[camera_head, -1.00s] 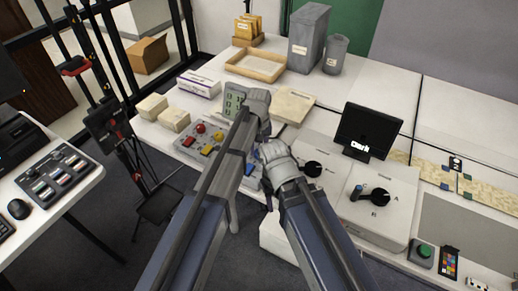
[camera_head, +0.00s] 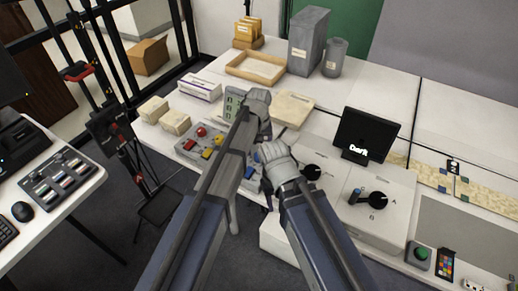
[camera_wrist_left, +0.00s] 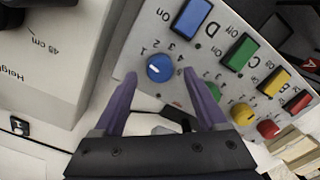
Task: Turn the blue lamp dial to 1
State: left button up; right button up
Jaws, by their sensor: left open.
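The blue dial (camera_wrist_left: 160,68) is on a light grey panel, with the numbers 1 to 4 printed around part of its rim, upside down in the left wrist view. Its short white mark lies toward the dial's left side in the picture; I cannot tell exactly which number it matches. My left gripper (camera_wrist_left: 160,74) is open, with its two purple fingers apart on either side of the dial. I cannot tell whether they touch it. My right gripper's fingers do not show.
On the same panel are a blue button (camera_wrist_left: 193,18), a green button (camera_wrist_left: 241,52), a yellow button (camera_wrist_left: 273,80), a red button (camera_wrist_left: 297,102) and several round knobs. A pale box (camera_wrist_left: 40,75) stands close beside the panel. A black display (camera_head: 367,135) stands farther right.

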pick_arm(q)
notch_tip(320, 180, up, 6)
jog(key=p, duration=0.5)
pick_arm(e)
notch_tip(320, 180, up, 6)
jog(key=shift+f, duration=0.1)
pick_arm(q)
jog(key=shift+f, duration=0.1)
jog(key=s+a+m, duration=0.2)
jog(key=s+a, duration=0.1)
jog(key=s, duration=0.8)
jog(key=s+a+m+y, duration=0.1)
jog(key=s+a+m, duration=0.2)
jog(key=s, duration=0.8)
jog(key=shift+a, duration=0.2)
